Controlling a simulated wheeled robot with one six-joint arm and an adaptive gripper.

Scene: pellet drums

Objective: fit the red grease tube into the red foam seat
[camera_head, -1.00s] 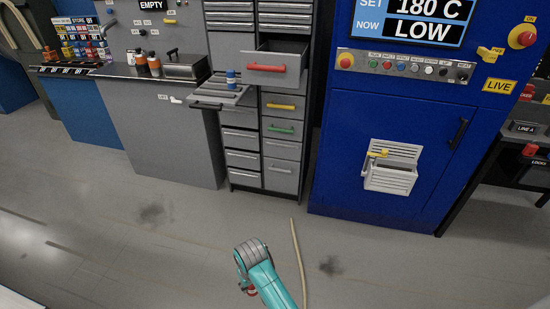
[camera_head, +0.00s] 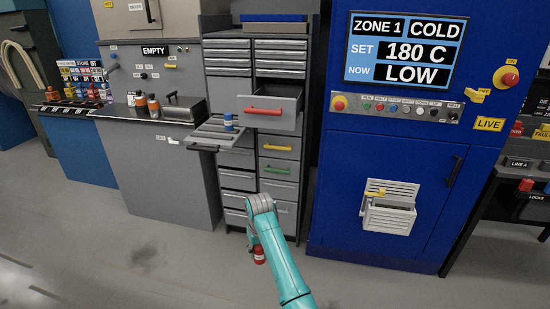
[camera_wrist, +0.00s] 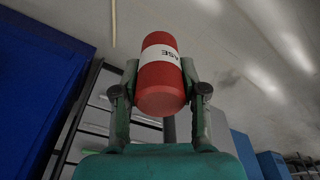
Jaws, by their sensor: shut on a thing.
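The red grease tube (camera_wrist: 161,85) has a white label band with partly visible lettering. My gripper (camera_wrist: 160,80) is shut on it, one finger on each side, as the wrist view shows. In the head view the tube (camera_head: 259,256) hangs below my teal arm, in front of the drawer cabinet and clear of it. An open drawer with a red handle (camera_head: 264,111) stands above and beyond my gripper. I cannot see into it well enough to tell a red foam seat. A pulled-out tray (camera_head: 208,133) to its left bears a blue tube (camera_head: 228,121).
The grey drawer cabinet (camera_head: 279,154) has yellow and green handles. The blue machine (camera_head: 340,190) with a yellow-handled vent stands to the right. A workbench (camera_head: 160,180) with bottles and a metal box stands to the left. The floor in front is clear.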

